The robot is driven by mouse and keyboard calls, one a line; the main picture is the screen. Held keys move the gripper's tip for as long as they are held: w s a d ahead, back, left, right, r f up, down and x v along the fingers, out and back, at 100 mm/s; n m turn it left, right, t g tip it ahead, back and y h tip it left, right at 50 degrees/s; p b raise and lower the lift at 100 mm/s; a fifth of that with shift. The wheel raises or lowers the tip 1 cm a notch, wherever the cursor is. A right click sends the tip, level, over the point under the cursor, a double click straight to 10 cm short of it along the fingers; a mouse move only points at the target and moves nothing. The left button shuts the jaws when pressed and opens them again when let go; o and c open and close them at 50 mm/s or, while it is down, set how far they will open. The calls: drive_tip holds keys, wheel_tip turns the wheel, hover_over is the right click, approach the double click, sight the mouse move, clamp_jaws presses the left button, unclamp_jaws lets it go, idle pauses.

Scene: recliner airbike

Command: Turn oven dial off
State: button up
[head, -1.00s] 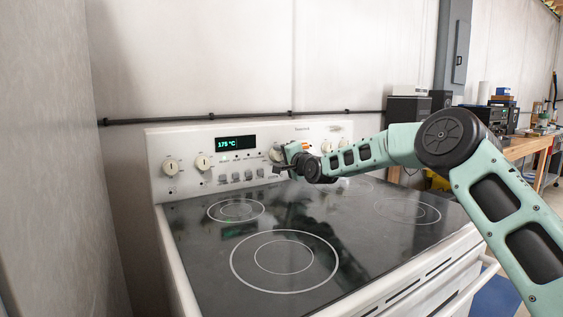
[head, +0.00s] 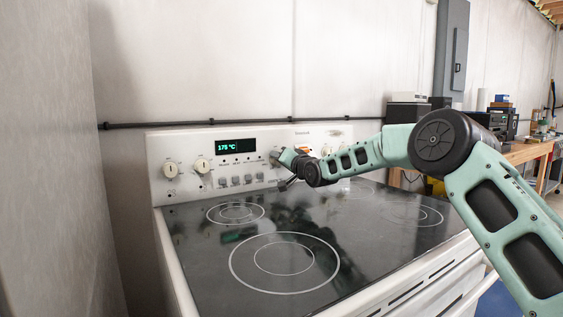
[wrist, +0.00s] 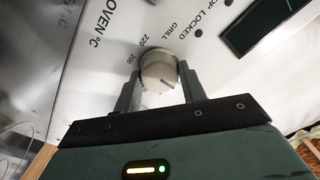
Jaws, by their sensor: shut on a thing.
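The oven dial (wrist: 158,68) is a round, pale knob on the white control panel, with the printed labels "OVEN °C", "200", "220" and "GRILL" around it in the wrist view. My gripper (wrist: 162,82) has one finger on each side of the dial and is shut on it. In the head view my gripper (head: 284,166) is at the panel, right of the display, and largely covers the dial. The green display (head: 236,145) reads 175 °C. The dial's pointer line appears turned towards the lower right in the wrist view.
Two other knobs (head: 170,169) sit at the panel's left, with several small buttons (head: 235,181) below the display. The black glass cooktop (head: 330,235) is clear beneath my arm. A wall (head: 45,160) stands close on the left, and a wooden workbench (head: 528,147) at the right.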

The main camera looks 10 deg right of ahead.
drive_tip(key=shift+f, duration=0.15)
drive_tip(key=o, duration=1)
drive_tip(key=v, duration=1.7)
drive_tip(key=shift+s+b, duration=0.2)
drive_tip(key=shift+b, duration=0.1)
drive_tip(key=shift+r, duration=0.2)
